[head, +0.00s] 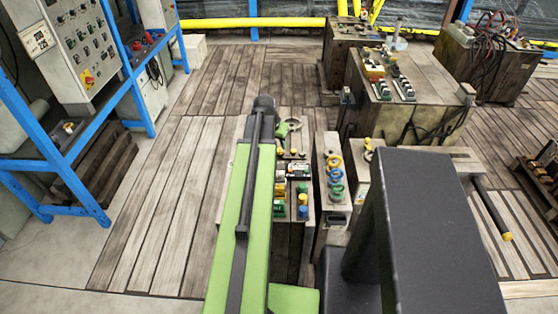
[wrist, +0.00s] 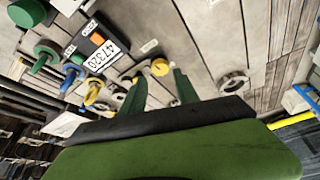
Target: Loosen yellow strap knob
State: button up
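In the wrist view a round yellow knob (wrist: 160,67) sits on a grey-brown plank-like surface, in the gap between the tips of my gripper (wrist: 160,78). The two green fingers are spread and stand apart from each other. Contact with the knob cannot be made out. Another yellow knob (wrist: 92,92), on a stem, stands to the left in a row with a blue knob (wrist: 73,75) and a green knob (wrist: 42,57). Which yellow knob is the strap knob is not clear. In the head view my green arm hides part of the nearest block.
A grey ring (wrist: 233,82) lies right of the fingers. In the head view a narrow block with coloured rings (head: 335,172) stands close on the right. Planked floor (head: 160,190) is clear on the left, before a blue frame (head: 80,150).

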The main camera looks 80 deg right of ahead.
aim_at(280, 150)
jog(key=b+x, duration=0.3)
jog(key=x, duration=0.2)
jog(key=shift+d+f+b, duration=0.1)
jog(key=shift+f+b, duration=0.3)
jog(key=shift+r, duration=0.1)
jog(key=shift+c, duration=0.4)
grip_shut()
